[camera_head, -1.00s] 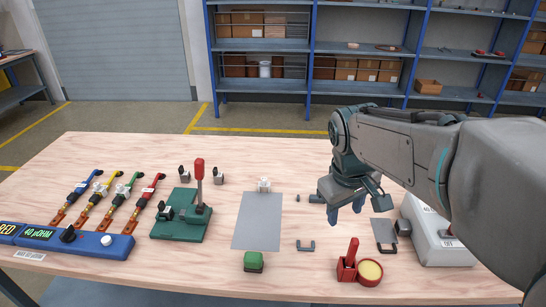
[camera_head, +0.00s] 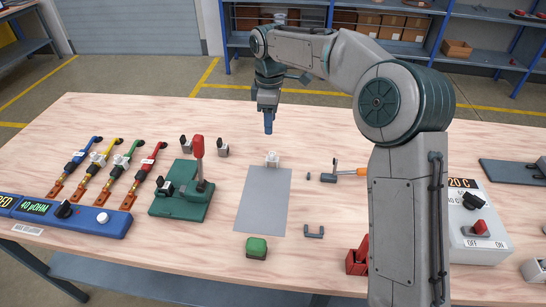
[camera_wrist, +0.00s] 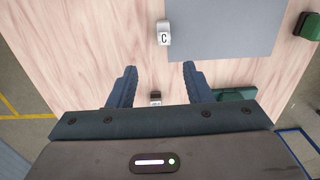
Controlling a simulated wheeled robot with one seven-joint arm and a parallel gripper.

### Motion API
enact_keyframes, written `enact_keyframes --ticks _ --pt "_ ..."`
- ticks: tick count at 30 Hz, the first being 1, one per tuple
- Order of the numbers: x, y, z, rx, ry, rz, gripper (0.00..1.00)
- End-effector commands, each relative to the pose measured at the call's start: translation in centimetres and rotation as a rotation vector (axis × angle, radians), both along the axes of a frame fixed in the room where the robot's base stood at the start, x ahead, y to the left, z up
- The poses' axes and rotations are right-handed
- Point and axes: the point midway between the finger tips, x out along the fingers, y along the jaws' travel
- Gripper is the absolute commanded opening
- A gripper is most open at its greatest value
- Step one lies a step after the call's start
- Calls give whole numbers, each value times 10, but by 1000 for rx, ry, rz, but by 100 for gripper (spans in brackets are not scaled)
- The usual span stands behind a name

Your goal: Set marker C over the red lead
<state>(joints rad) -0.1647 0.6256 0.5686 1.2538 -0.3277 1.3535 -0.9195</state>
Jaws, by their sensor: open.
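Marker C (camera_head: 272,158) is a small white piece at the far edge of a grey sheet. Its letter C faces the wrist view, where the marker (camera_wrist: 164,36) is at the upper middle. The red lead (camera_head: 147,170) is the rightmost of several coloured leads at the left of the table. No white marker shows on it. My gripper (camera_head: 268,130) is above the table, near marker C and on its far side. In the wrist view its fingers (camera_wrist: 157,72) are apart with nothing between them.
The grey sheet (camera_head: 263,205) lies mid-table. A green fixture with a red upright handle (camera_head: 197,160) stands between the leads and the sheet. White markers sit on the yellow (camera_head: 97,158) and green (camera_head: 122,159) leads. A green block (camera_head: 257,247) is in front.

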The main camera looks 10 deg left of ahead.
Motion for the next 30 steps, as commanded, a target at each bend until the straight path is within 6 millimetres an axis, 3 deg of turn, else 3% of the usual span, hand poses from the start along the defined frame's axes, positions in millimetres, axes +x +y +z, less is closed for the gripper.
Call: enact_keyframes --ticks 3,9,16,24,30 --pt "0 -2 -26 -2 3 -4 45" --pt "0 -3 -58 -1 1 -6 45" --pt "-1 -5 -74 -2 0 -8 45" --pt "-6 -9 -112 -2 1 -9 45" --pt "-6 -9 -119 0 -1 -9 45"
